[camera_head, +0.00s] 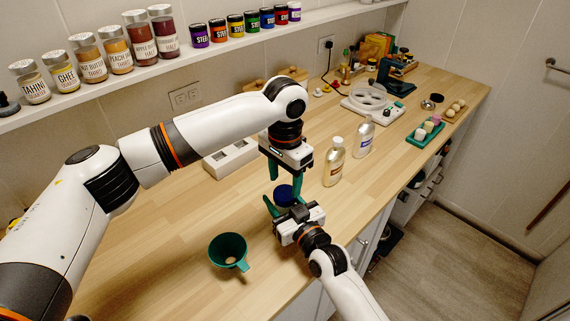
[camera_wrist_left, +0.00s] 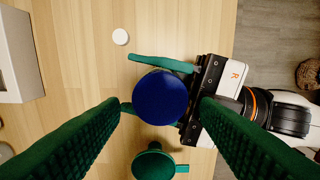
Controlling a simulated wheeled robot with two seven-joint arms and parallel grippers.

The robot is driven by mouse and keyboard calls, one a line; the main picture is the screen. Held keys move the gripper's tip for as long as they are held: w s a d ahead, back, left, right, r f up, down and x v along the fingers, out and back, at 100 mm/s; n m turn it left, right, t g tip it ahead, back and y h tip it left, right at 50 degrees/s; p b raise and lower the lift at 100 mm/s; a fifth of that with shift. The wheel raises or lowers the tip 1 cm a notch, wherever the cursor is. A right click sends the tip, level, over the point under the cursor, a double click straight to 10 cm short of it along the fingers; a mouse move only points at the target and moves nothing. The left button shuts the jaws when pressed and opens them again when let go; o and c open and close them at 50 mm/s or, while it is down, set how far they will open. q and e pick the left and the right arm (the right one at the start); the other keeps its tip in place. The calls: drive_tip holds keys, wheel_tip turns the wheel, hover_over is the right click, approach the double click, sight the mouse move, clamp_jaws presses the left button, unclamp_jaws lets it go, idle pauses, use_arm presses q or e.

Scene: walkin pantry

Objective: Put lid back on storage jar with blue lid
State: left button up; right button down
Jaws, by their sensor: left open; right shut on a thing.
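The blue lid (camera_wrist_left: 160,97) shows as a round, flat disc in the left wrist view. In the head view the lid (camera_head: 284,193) is partly hidden between my grippers. My right gripper (camera_wrist_left: 128,82) is shut on it, with green fingers along its sides; it also shows in the head view (camera_head: 272,203). My left gripper (camera_head: 284,176) is open and points down just above the lid. In its own wrist view its fingers (camera_wrist_left: 160,108) stand apart on either side of the lid. What lies under the lid is hidden, and I cannot make out the storage jar's body.
A green funnel (camera_head: 228,250) stands at the front left. Two bottles (camera_head: 334,163) (camera_head: 364,138) stand to the right of the grippers. A white block with openings (camera_head: 232,158) lies behind my left arm. Labelled jars (camera_head: 91,58) line the shelf. The counter's front edge is close.

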sight(285, 192)
use_arm(q)
drive_tip(key=shift+f, duration=1.55)
drive_tip(key=c, duration=0.8)
drive_tip(key=o, duration=1.1)
drive_tip(key=shift+o, duration=0.2)
wheel_tip(285, 192, up, 12)
